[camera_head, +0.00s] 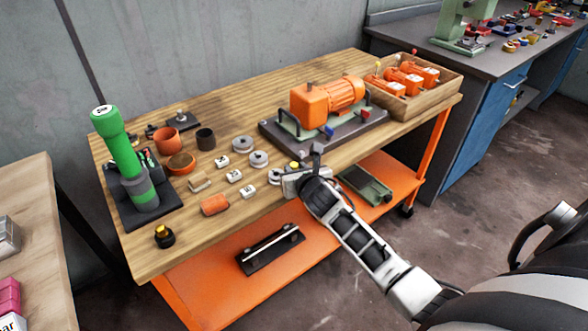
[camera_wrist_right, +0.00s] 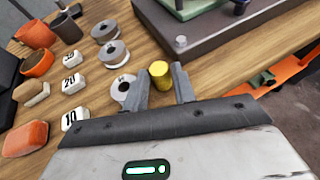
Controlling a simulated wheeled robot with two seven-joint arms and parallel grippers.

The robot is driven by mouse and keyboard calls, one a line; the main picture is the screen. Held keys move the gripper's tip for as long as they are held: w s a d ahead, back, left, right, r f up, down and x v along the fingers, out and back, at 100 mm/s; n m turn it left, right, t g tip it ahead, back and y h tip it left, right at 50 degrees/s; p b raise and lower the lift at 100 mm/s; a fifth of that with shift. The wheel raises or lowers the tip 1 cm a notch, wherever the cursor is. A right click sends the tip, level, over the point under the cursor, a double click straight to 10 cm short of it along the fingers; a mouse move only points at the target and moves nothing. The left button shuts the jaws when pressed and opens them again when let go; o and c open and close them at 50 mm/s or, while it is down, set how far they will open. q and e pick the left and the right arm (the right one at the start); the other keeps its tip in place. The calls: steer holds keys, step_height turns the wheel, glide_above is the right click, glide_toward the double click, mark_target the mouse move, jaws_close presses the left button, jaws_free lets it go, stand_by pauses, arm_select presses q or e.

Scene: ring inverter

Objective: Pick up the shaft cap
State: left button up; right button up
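A small yellow cylinder, which looks like the shaft cap, shows in the right wrist view (camera_wrist_right: 160,72). It also shows in the head view (camera_head: 294,165), at the front edge of the wooden bench top. My right gripper (camera_head: 308,160) is low over that edge, beside the yellow cylinder. In the right wrist view its two fingers (camera_wrist_right: 163,70) are spread, with the yellow cylinder between or just beyond their tips. I see no clear contact, and the cylinder's base is partly hidden. My left gripper is not in view.
An orange motor (camera_head: 343,93) on a dark base plate (camera_head: 300,146) stands close behind the gripper. Grey rings (camera_head: 242,144) and white numbered blocks (camera_head: 234,176) lie to the left. A green-handled tool (camera_head: 117,145) stands upright at far left. A wooden crate (camera_head: 425,104) holds orange motors.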

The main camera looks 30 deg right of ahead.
steer(key=shift+w+d+f, duration=0.1)
steer(key=shift+w+f, duration=0.1)
steer(key=shift+w, duration=0.25)
jaws_close()
steer(key=shift+r, duration=0.1)
